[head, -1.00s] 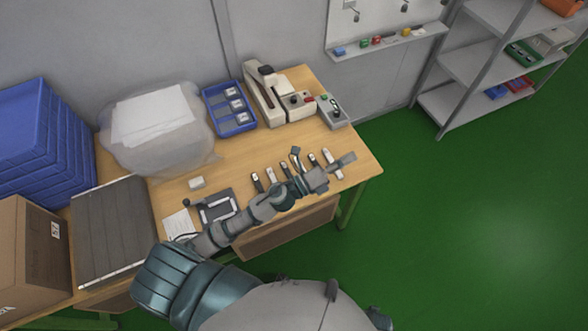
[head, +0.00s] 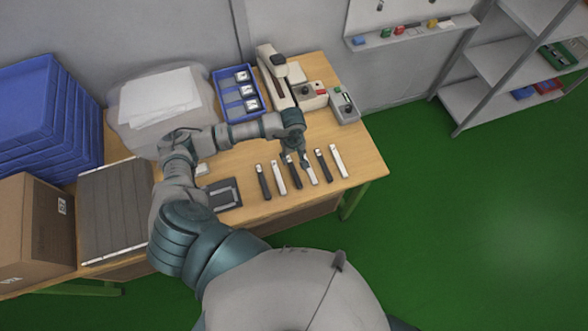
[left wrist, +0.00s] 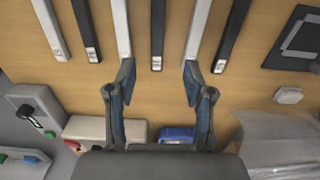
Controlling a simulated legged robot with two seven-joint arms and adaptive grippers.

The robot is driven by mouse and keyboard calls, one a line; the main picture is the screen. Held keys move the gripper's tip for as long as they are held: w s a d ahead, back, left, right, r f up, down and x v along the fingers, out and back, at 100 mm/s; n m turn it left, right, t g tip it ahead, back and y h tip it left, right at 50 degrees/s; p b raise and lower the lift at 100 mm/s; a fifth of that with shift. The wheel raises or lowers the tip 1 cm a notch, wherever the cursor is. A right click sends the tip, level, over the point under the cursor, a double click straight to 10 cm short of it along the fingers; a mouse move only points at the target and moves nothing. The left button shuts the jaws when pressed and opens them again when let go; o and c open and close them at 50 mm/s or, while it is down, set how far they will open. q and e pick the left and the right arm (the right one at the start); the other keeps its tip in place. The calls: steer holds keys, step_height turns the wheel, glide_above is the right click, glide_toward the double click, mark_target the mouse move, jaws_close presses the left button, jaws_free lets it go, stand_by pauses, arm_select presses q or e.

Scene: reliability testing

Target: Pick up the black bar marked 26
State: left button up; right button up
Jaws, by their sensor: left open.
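Several bars, black and white in turn, lie side by side on the wooden table. The black ones are a left one (head: 263,182), a middle one (head: 291,173) and a right one (head: 322,166). Their end labels are too small to read, so I cannot tell which is marked 26. My left gripper (head: 296,158) is open and empty over the row, pointing down. In the left wrist view its fingers (left wrist: 158,82) straddle the end of the middle black bar (left wrist: 157,35), with the fingertips near the white bars on either side. My right gripper is not in view.
Behind the row stand a blue tray (head: 222,80), a beige device (head: 272,75) and a grey control box (head: 343,106). A dark plate with a grey frame (head: 224,194) lies left of the bars. The table's front edge is close to the bars.

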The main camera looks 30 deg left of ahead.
arm_select(q)
glide_above(294, 172)
steer(key=f, duration=0.5)
steer(key=shift+w+a+f+p, duration=0.1)
steer(key=shift+a+f+p, duration=0.1)
steer(key=shift+f+p, duration=0.15)
steer(key=shift+d+f+p, duration=0.2)
steer(key=shift+f+p, duration=0.4)
steer(key=shift+f, duration=2.1)
jaws_close()
